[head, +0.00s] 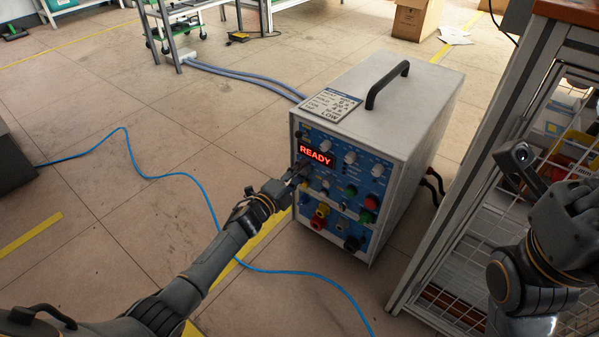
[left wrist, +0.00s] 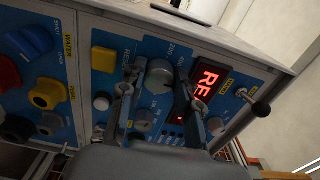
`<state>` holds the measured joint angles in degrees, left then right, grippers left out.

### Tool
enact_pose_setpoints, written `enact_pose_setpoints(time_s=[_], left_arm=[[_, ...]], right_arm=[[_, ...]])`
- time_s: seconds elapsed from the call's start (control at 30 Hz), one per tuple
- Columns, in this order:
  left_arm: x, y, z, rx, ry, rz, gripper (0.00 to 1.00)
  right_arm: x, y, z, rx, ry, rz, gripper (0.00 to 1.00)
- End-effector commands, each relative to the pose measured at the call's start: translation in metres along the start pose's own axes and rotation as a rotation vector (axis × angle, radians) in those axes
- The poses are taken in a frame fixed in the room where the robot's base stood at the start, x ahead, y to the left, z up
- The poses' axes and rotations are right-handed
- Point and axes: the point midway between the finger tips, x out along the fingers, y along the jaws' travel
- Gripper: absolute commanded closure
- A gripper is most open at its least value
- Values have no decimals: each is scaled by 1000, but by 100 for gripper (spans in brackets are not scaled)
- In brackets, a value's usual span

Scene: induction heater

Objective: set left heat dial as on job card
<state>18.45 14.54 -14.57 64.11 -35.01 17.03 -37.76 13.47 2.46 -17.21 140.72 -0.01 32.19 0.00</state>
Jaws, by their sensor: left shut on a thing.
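The induction heater (head: 402,114) is a pale box with a blue front panel of dials, buttons and sockets. Its red display (head: 317,155) reads READY. A job card (head: 330,105) lies on its top; "LOW" is legible on its last line, the rest is too small to read. My left gripper (head: 300,172) is at the panel's left side and covers the dial there. In the left wrist view its fingers stand on both sides of a grey dial (left wrist: 158,76), shut on it. My right gripper (head: 520,155) hangs at the right, away from the heater; its jaws are unclear.
A metal-framed rack (head: 470,165) with wire mesh stands close to the right of the heater. A blue cable (head: 190,175) runs across the floor. The floor at the left is mostly clear.

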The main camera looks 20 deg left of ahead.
Motion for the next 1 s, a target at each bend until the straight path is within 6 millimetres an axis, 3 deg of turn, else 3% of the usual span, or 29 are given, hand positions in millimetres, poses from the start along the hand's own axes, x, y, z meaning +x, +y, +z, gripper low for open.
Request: enact_pose_setpoints(time_s=[0.03, 0.07, 0.17, 0.57, 0.67, 1.0], left_arm=[[0, 1, 1, 1, -2, 2, 99], [0, 1, 1, 1, -2, 2, 65], [0, 1, 1, 1, -2, 2, 45], [-6, 2, 1, 1, -1, 3, 44], [-19, 2, 1, 2, -2, 4, 44], [-90, 2, 0, 1, -1, 4, 44]], right_arm=[[0, 0, 0, 0, 1, 0, 100], [0, 0, 0, 0, 1, -1, 100], [1, 0, -1, 0, 3, -1, 100], [3, 0, -3, -2, 14, -7, 100], [3, 0, -2, -2, 12, -5, 100], [2, 0, -1, -1, 8, -3, 100]])
